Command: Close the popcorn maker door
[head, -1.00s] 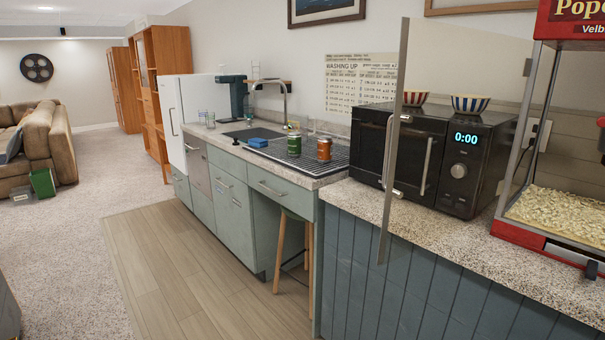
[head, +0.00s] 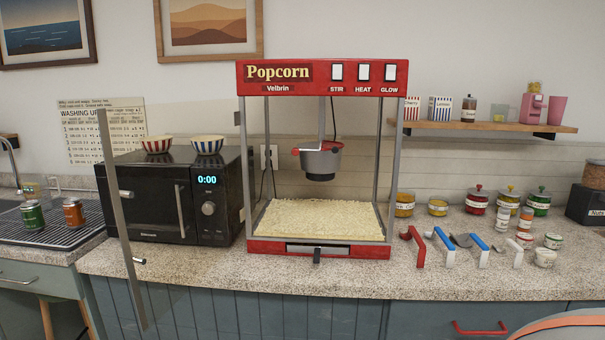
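The red popcorn maker (head: 318,248) stands on the speckled counter, with popcorn (head: 315,220) on its floor and a kettle (head: 320,160) hanging inside. Its clear door (head: 170,270) stands wide open. The door appears hinged at the machine's left front and swings out to the left, in front of the microwave. A metal strip with a handle (head: 122,225) runs along the door's free edge. The machine's front opening is uncovered. Neither of my grippers is in view.
A black microwave (head: 150,205) with two striped bowls on top is seen through the door. Scoops (head: 415,247), jars (head: 477,200) and small tubs stand right of the machine. A wooden shelf (head: 490,126) hangs above them. A drying mat (head: 50,228) with two cans lies at left.

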